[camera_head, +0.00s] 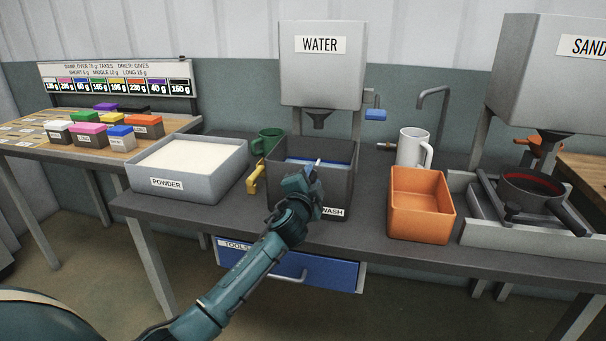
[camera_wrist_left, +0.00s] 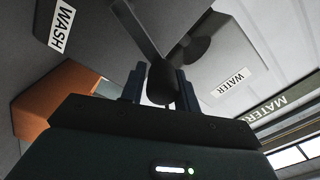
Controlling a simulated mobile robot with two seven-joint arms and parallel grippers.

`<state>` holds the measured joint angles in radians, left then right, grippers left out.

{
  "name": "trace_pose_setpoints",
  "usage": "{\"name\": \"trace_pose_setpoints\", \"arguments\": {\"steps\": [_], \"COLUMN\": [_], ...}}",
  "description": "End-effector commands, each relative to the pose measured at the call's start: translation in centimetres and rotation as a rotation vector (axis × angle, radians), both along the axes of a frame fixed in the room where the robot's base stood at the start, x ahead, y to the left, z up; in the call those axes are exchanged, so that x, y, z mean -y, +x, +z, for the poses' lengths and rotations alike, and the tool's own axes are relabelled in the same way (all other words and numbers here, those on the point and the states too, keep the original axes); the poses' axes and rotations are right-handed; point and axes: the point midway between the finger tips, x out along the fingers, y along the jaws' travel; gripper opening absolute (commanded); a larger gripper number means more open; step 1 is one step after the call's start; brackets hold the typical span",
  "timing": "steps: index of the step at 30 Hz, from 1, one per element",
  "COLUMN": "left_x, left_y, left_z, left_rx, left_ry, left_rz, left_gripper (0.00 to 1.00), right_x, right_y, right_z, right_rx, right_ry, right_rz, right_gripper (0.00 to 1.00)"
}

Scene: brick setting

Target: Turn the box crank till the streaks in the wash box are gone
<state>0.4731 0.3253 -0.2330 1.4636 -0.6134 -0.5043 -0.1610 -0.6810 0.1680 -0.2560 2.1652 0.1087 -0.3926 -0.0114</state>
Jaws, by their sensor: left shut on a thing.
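The dark grey wash box (camera_head: 338,190) stands on the bench, its WASH label (camera_head: 333,211) partly hidden by my left gripper. Blue shows inside it; I cannot make out streaks from here. A small pale thing (camera_head: 318,162) shows just above my gripper. My left gripper (camera_head: 300,183) is at the front of the box. In the left wrist view, its fingers (camera_wrist_left: 160,86) are shut on the dark rounded knob of the box crank (camera_wrist_left: 159,78), whose arm runs up and left towards the box. My right gripper is out of view.
A powder tray (camera_head: 215,190) and a green mug (camera_head: 267,140) are left of the box, with a yellow handle (camera_head: 254,180) at its side. An orange bin (camera_head: 421,226) and white mug (camera_head: 411,148) are on the right. The water hopper (camera_head: 320,70) hangs above.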

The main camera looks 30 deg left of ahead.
Motion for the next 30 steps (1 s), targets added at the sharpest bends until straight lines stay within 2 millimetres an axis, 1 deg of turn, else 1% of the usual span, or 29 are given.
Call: {"name": "trace_pose_setpoints", "arguments": {"steps": [1, 9, 15, 22, 30], "left_x": [-0.2, 1.3, 2.1, 2.6, 2.7], "left_y": [0.0, 0.3, 0.5, 0.7, 0.8], "left_z": [-0.7, -1.6, -2.3, -2.8, -3.1], "left_rx": [-0.027, -0.084, -0.118, -0.145, -0.158], "left_ry": [0.051, 0.295, 0.445, 0.563, 0.626], "left_rz": [0.015, 0.014, 0.015, 0.016, 0.018], "left_gripper": [0.0, 0.0, 0.0, 0.0, 0.0], "right_x": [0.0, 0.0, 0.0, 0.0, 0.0], "right_y": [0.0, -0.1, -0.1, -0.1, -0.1], "right_z": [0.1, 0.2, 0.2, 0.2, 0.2], "right_rx": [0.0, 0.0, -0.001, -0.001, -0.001], "right_ry": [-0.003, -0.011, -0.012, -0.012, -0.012], "right_rz": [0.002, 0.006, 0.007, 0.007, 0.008], "right_gripper": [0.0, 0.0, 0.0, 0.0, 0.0]}}
